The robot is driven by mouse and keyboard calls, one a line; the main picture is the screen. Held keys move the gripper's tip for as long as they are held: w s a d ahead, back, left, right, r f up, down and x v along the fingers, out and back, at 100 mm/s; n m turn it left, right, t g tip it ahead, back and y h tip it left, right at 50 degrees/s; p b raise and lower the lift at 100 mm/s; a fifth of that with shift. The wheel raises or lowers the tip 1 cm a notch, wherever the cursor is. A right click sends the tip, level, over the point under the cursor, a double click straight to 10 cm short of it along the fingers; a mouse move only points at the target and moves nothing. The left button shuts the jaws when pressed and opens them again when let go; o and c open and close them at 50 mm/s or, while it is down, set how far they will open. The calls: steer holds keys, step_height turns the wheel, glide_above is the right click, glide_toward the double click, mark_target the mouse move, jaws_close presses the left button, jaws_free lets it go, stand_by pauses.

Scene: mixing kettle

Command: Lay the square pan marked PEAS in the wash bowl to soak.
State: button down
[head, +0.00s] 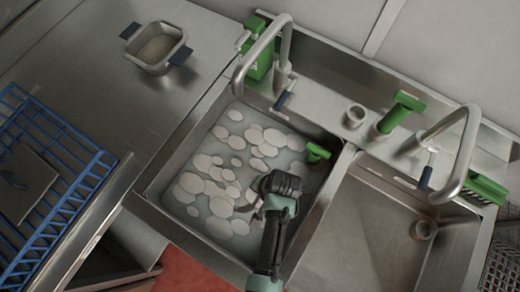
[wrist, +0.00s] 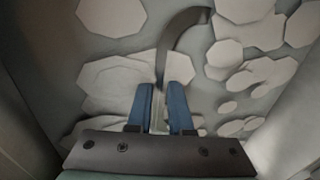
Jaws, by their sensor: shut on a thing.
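A square metal pan (head: 150,66) with two dark blue handles and something beige inside stands on the counter at upper left. No PEAS mark is readable on it. The left sink basin (head: 205,240), filled with water and pale foam patches, is the likely wash bowl. My gripper (head: 262,204) is low over this basin, far from that pan. In the wrist view its blue fingers (wrist: 162,95) are shut on a thin grey curved piece (wrist: 186,34), which reaches out over the foam. I cannot tell what the whole held thing is.
A blue wire rack (head: 75,190) at left carries a dark flat square item (head: 25,182). Two taps (head: 285,50) (head: 462,150) arch over the basins. A green-handled item (head: 317,152) is at the basin's right side. The right basin (head: 365,225) looks empty. The counter around the pan is clear.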

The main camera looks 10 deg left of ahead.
steer(key=shift+c, duration=1.3)
jaws_free()
steer(key=shift+r, duration=0.1)
steer(key=p+v, duration=0.6)
steer(key=p, duration=0.1)
steer(key=shift+r, duration=0.4)
steer(key=shift+d, duration=0.15)
